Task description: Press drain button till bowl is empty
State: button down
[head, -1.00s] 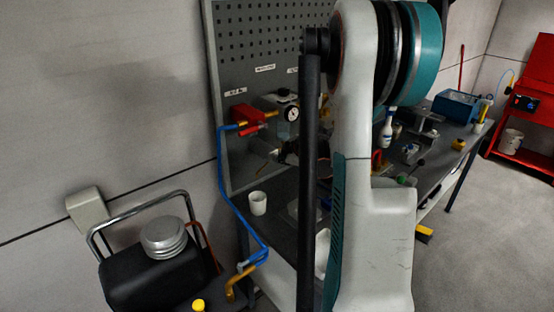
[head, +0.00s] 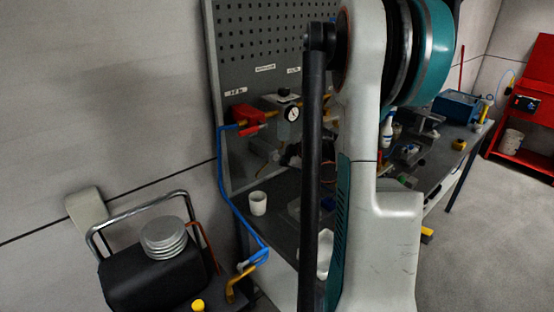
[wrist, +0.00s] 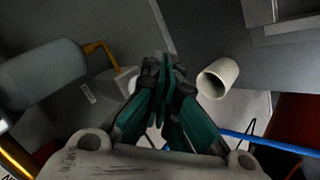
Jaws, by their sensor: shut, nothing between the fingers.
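The regulator unit with a round gauge (head: 291,114) is mounted on the pegboard in the head view. A greyish translucent bowl (head: 284,132) hangs under it. Its liquid level is too small to tell, and I cannot make out the drain button. My gripper (wrist: 165,65) is shut and empty in the wrist view, its teal fingers together. A grey rounded cylinder (wrist: 40,75) lies left of the fingers there, apart from them; I cannot tell whether it is the bowl. A white cup (wrist: 218,78) is just right of the fingertips. It also stands on the bench in the head view (head: 258,204).
A red valve (head: 242,115) feeds a blue hose (head: 222,180) running down left of the bench. A black tank (head: 150,272) with a handle stands at lower left. Bottles, a blue bin (head: 456,106) and tools crowd the bench. Open floor lies at right.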

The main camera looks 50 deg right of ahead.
jog(key=s, duration=0.5)
jog(key=shift+a, duration=0.3)
dwell(0.4)
